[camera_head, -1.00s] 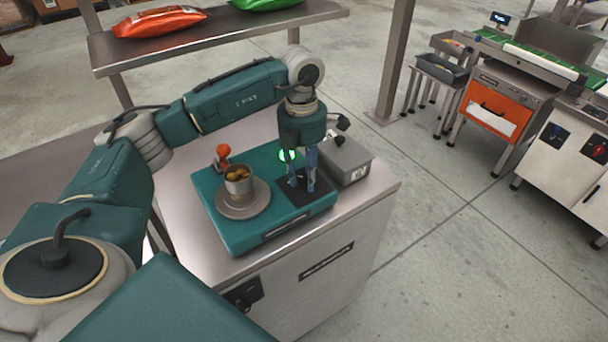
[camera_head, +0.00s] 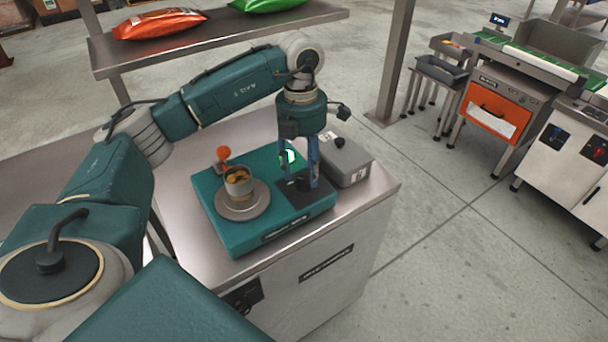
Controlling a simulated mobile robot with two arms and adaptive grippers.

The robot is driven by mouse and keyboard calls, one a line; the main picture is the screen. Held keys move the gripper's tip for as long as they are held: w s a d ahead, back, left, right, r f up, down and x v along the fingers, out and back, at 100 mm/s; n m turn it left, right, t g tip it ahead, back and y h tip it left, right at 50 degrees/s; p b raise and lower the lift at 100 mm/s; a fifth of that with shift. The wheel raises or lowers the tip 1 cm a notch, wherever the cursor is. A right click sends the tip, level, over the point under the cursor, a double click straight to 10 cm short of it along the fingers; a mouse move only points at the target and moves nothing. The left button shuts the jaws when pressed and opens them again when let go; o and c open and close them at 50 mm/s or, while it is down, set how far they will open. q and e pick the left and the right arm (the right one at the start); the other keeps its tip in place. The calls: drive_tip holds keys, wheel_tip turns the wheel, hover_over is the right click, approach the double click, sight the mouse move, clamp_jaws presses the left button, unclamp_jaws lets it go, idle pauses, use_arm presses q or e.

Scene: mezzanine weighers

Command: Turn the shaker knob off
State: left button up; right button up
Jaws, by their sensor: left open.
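The shaker is a teal box (camera_head: 222,222) on a steel counter. It carries a metal cup (camera_head: 238,185) with brown-orange contents on a round grey plate. A green light (camera_head: 288,157) glows on its top, partly behind my gripper. My left gripper (camera_head: 301,184) is open, pointing down over the dark panel (camera_head: 298,199) at the box's right end. The fingers stand apart, their tips low over the panel; I cannot tell if they touch it. Any knob between them is hidden or too small to make out. My right gripper is not in view.
An orange ball-topped part (camera_head: 223,153) stands behind the cup. A grey box (camera_head: 350,166) with a black knob stands just right of the shaker. A shelf (camera_head: 215,38) with orange and green bags hangs behind. Open floor lies right of the counter.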

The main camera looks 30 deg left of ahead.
sight(303, 178)
use_arm(q)
wheel_tip(303, 178, up, 9)
drive_tip(key=shift+a+r, duration=0.15)
drive_tip(key=shift+a, duration=0.05)
idle(0.6)
